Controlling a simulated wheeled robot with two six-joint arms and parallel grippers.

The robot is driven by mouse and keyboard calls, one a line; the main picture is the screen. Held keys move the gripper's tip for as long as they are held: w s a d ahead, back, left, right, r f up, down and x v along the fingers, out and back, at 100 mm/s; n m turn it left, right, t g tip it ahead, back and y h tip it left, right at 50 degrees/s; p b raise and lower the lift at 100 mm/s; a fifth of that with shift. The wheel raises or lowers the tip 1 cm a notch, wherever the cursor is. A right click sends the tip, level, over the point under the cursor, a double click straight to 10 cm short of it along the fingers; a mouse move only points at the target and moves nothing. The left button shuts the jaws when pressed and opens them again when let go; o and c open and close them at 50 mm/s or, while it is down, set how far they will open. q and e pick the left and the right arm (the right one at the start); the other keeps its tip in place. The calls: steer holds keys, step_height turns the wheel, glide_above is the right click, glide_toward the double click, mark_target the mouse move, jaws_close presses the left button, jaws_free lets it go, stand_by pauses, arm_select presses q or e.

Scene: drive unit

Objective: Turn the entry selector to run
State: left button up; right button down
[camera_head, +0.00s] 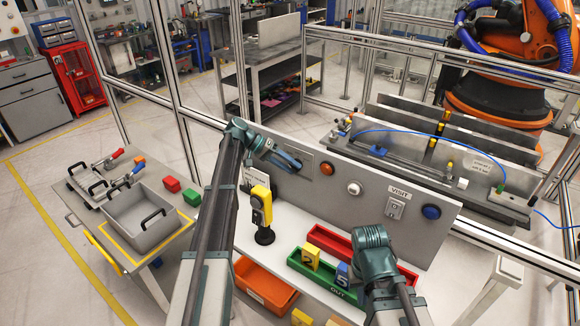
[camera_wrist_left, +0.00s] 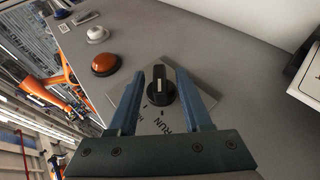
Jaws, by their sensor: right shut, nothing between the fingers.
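The entry selector (camera_wrist_left: 161,92) is a black knob with a white mark on a square plate, in the left wrist view. RUN is printed on the plate at the lower right of the knob, beside another label partly hidden by a finger. My left gripper (camera_wrist_left: 160,73) is open, one finger on each side of the knob, with gaps visible. In the head view my left gripper (camera_head: 287,160) is at the left end of the grey panel (camera_head: 325,199) and hides the knob. My right gripper (camera_head: 373,268) is low over the trays, its fingers hard to make out.
An orange button (camera_head: 327,168), a white button (camera_head: 354,188), a VISIT switch (camera_head: 396,207) and a blue button (camera_head: 431,212) line the panel. A yellow-and-black device (camera_head: 262,208) stands below. Green (camera_head: 308,266) and red (camera_head: 326,238) trays lie near my right arm.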

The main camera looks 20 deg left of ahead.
arm_select(q)
steer(key=shift+a+r, duration=0.2)
steer(key=shift+r, duration=0.05)
steer(key=p+v, duration=0.8)
steer(key=v, duration=0.5)
steer(key=shift+a, duration=0.2)
steer(key=shift+f, duration=0.15)
